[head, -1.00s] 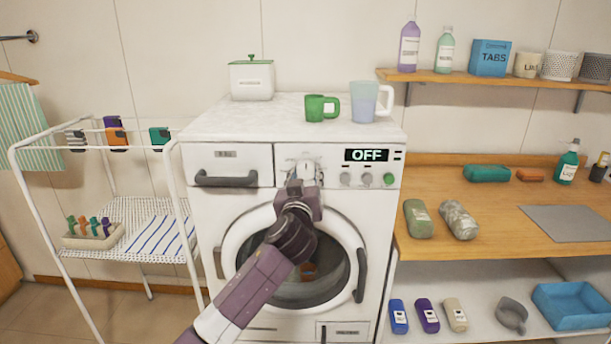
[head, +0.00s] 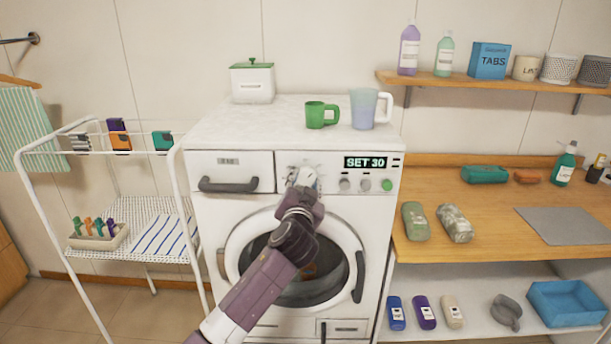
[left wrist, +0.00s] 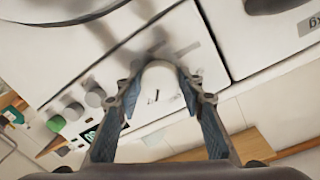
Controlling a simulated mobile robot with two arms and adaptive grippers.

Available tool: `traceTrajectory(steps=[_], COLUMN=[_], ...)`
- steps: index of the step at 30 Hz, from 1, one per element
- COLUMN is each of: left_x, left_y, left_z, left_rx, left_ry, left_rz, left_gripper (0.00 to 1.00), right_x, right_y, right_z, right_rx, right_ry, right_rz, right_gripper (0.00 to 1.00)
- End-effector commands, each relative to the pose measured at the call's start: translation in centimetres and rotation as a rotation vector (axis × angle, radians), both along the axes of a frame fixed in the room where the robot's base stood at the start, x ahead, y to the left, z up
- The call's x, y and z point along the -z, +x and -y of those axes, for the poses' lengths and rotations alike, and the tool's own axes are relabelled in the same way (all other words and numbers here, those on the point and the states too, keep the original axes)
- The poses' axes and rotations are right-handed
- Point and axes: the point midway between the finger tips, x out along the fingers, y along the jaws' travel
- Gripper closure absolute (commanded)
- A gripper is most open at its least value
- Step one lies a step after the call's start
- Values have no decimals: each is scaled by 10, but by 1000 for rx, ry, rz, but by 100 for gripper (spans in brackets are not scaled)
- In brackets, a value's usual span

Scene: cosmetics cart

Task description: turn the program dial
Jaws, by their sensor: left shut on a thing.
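The white washing machine (head: 215,222) stands in the middle of the head view. Its display (head: 371,163) reads "SET 30". The program dial shows in the left wrist view as a pale round knob (left wrist: 158,82) with a dark mark on it. My left gripper (head: 304,181) is at the control panel, shut on the dial, with one finger on each side of it in the left wrist view. In the head view the gripper hides much of the dial. My right gripper is in neither view.
Two grey knobs (head: 344,184) and a green button (head: 387,185) sit right of the dial. A green mug (head: 316,115) and a measuring jug (head: 362,108) stand on the machine. A drying rack (head: 183,215) is at left, a wooden counter (head: 490,225) at right.

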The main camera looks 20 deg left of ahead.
Motion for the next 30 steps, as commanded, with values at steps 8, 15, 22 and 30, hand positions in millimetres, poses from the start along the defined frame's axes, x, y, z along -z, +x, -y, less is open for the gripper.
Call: traceTrajectory(steps=[8,15,22,30], left_x=[-3,-4,-5,-4], left_y=[0,0,0,0], left_z=[0,0,0,1], left_rx=[0,0,2,2], left_ry=[255,474,675,861], left_rz=[-77,-139,-196,-249], left_gripper=[88,88,88,88], right_x=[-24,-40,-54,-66], right_y=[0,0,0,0], right_z=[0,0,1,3], right_rx=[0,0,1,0], right_ry=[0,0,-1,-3], right_rz=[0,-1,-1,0], right_gripper=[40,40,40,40])
